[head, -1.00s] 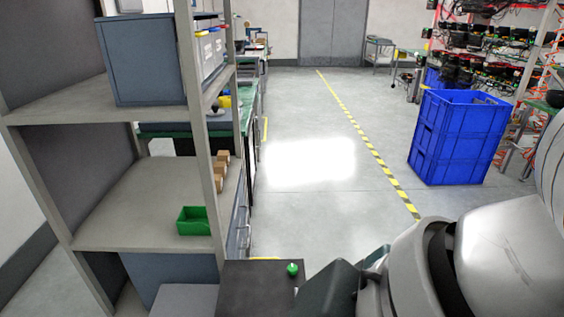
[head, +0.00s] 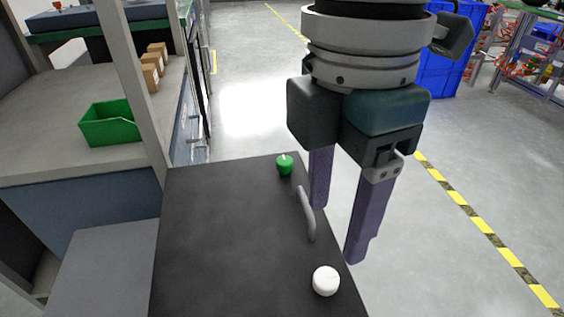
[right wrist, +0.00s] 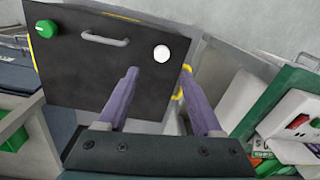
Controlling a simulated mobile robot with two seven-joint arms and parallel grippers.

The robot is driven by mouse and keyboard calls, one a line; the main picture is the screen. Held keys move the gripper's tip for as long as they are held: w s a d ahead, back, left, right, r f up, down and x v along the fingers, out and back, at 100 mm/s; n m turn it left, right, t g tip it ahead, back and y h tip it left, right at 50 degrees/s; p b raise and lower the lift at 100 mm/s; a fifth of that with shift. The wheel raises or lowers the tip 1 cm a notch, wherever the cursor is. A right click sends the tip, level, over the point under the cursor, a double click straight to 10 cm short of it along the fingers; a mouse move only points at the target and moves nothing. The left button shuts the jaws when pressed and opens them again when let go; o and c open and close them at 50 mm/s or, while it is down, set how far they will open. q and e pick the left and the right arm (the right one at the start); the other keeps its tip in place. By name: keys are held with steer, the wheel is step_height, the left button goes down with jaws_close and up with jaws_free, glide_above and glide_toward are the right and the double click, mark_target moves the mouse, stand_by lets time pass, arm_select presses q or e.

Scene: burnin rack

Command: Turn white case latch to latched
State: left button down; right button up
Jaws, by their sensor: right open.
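The white case latch (head: 326,281) is a round white knob on the dark panel of the case (head: 220,230), near its front right corner. It also shows in the right wrist view (right wrist: 161,53), just beyond my fingertips. I cannot tell which way it is turned. A green knob (head: 285,164) sits at the panel's far end, with a grey handle (head: 307,212) between the two knobs. My right gripper (head: 336,232) is open and empty, pointing down by the handle; nothing shows between its fingers in the right wrist view (right wrist: 159,75). My left gripper is not in view.
A shelf rack stands at the left, with a green bin (head: 110,123) and small brown boxes (head: 153,68) on it. A blue crate (head: 440,70) stands on the floor behind my right arm. The floor right of the case is clear, crossed by yellow-black tape (head: 470,225).

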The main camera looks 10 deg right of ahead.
mark_target(327, 277)
steer(key=f+b, duration=0.1)
steer(key=f, duration=0.5)
steer(key=f+b, duration=0.1)
steer(key=f, duration=0.2)
steer(key=shift+s+f+b, duration=0.3)
steer(key=shift+s, duration=0.05)
jaws_close()
